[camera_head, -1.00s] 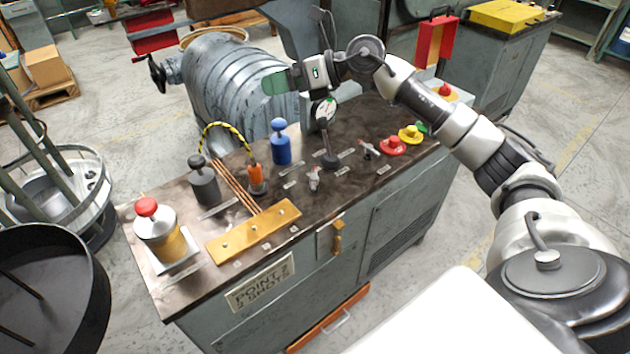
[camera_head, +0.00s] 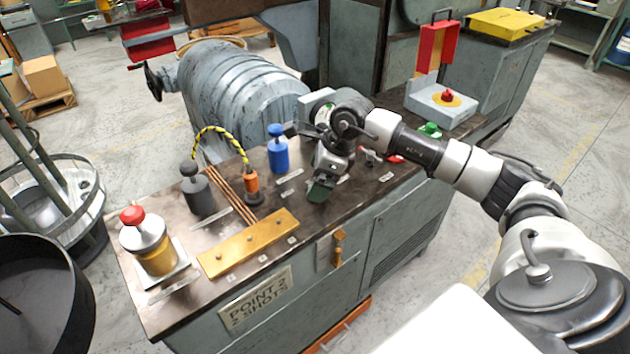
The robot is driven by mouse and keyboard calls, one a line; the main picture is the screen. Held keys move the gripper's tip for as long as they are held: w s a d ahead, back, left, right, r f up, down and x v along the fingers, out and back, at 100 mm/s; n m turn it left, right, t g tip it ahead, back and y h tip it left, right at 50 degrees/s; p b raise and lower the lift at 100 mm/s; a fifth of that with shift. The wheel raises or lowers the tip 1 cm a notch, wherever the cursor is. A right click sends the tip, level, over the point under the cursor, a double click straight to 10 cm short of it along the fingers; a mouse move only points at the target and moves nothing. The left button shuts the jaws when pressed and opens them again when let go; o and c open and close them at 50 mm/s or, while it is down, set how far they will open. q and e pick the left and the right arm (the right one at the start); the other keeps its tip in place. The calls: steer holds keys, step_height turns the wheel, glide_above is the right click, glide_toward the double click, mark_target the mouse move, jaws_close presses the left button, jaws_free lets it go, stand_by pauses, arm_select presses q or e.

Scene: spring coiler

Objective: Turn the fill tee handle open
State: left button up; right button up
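My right gripper (camera_head: 320,187), with green finger pads, points down over the bench top, where a small silver fitting stood in the earlier view. That fitting is now hidden by the gripper, so I cannot tell whether they touch or whether the fingers are open. Another small fitting with a red part (camera_head: 369,156) shows just right of my wrist. I cannot tell which of these fittings carries the fill tee handle. My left gripper is not in view.
On the bench (camera_head: 290,233) stand a blue bottle (camera_head: 278,154), a grey bottle (camera_head: 198,192), an orange plug with a striped cable (camera_head: 252,187), a brass bar (camera_head: 248,242) and a red-topped canister (camera_head: 150,240). A green button (camera_head: 430,130) lies behind my forearm.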

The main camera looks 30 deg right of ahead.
steer(key=shift+x, duration=1.05)
steer(key=shift+c, duration=0.2)
steer(key=c, duration=0.7)
steer(key=shift+m, duration=0.3)
steer(key=o, duration=0.7)
steer(key=shift+o, duration=0.2)
steer(key=shift+r, duration=0.1)
